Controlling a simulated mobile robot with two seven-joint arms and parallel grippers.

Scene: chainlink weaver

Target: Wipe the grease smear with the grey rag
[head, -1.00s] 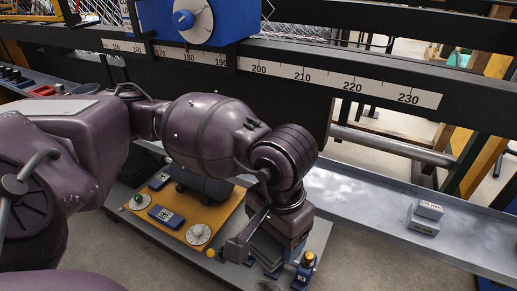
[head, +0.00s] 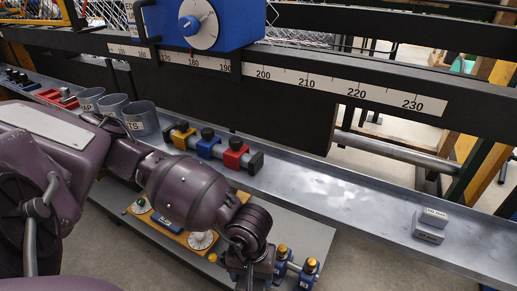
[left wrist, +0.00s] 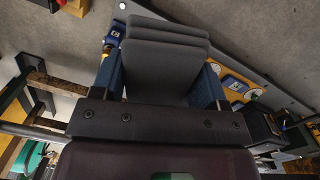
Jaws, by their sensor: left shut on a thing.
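The grey rag (left wrist: 165,62) is a folded dark grey stack in the left wrist view, between the two blue-padded fingers of my left gripper (left wrist: 160,84). The gripper is shut on it. In the head view, my left gripper is at the bottom edge, largely hidden by its own wrist, and I cannot make out the rag there. A pale, glossy, blotchy patch (head: 325,189) lies on the long grey metal ledge, up and right of my gripper. I cannot tell whether it is the grease smear or a reflection. My right gripper is not in view.
Several grey cups (head: 141,118) and a row of yellow, blue and red blocks (head: 209,144) stand on the ledge at left. A low bench with an orange board (head: 179,236) and blue yellow-topped fittings (head: 308,273) is below.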

